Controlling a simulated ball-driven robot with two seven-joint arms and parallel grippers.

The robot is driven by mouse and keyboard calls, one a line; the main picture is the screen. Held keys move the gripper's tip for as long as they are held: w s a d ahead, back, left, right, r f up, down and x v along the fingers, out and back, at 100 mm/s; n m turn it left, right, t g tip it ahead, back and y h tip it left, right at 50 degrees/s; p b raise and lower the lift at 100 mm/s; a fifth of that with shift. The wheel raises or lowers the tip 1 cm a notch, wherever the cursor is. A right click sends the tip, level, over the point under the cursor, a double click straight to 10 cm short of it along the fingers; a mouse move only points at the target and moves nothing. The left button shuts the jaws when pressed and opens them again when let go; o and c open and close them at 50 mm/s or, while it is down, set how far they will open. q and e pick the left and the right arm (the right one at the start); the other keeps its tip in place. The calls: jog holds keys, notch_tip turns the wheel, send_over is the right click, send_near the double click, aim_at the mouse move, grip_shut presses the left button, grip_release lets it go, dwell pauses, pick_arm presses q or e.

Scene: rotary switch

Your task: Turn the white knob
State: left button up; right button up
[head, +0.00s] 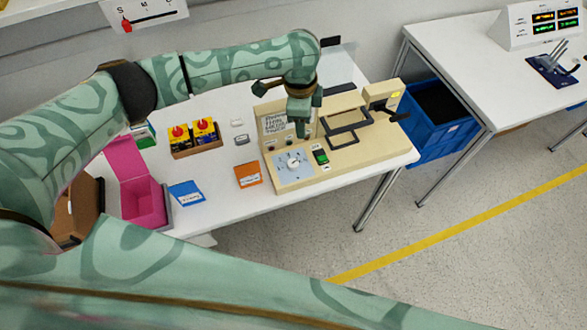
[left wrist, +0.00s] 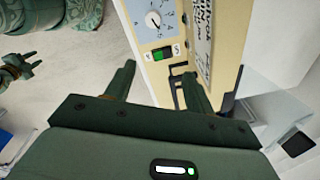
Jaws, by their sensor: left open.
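The white knob (head: 293,162) sits on a pale dial panel with marks around it, at the front left of a beige machine (head: 372,150). In the left wrist view the knob (left wrist: 153,19) shows at the top, beyond the fingertips. My left gripper (head: 302,130) points down just above and behind the dial in the head view, apart from the knob. In the left wrist view its two fingers (left wrist: 160,82) are spread with nothing between them. My right gripper (left wrist: 22,62) shows small at the left of that view, its fingers apart and empty; the head view does not show it.
A green rocker switch (head: 321,157) is right of the knob. A dark frame handle (head: 348,128) stands behind it. The table's front edge is close to the machine.

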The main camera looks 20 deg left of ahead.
aim_at(293, 163)
pick_arm(q)
jog(key=shift+g, duration=0.4)
jog(key=f+b, duration=0.2)
jog(key=f, duration=0.3)
jog(key=s+a+f+b, duration=0.1)
jog(key=f+b, duration=0.1)
jog(key=f, duration=0.4)
jog(key=a+f+b, duration=0.1)
jog(key=f, duration=0.5)
jog(key=shift+s+f+b, duration=0.15)
jog(key=shift+f+b, duration=0.05)
jog(key=shift+b, duration=0.2)
pick_arm(e)
notch_tip(293, 163, down, 7)
jog(key=shift+s, duration=0.45)
jog(key=shift+r, duration=0.1)
pick_arm(q)
jog(key=c, duration=1)
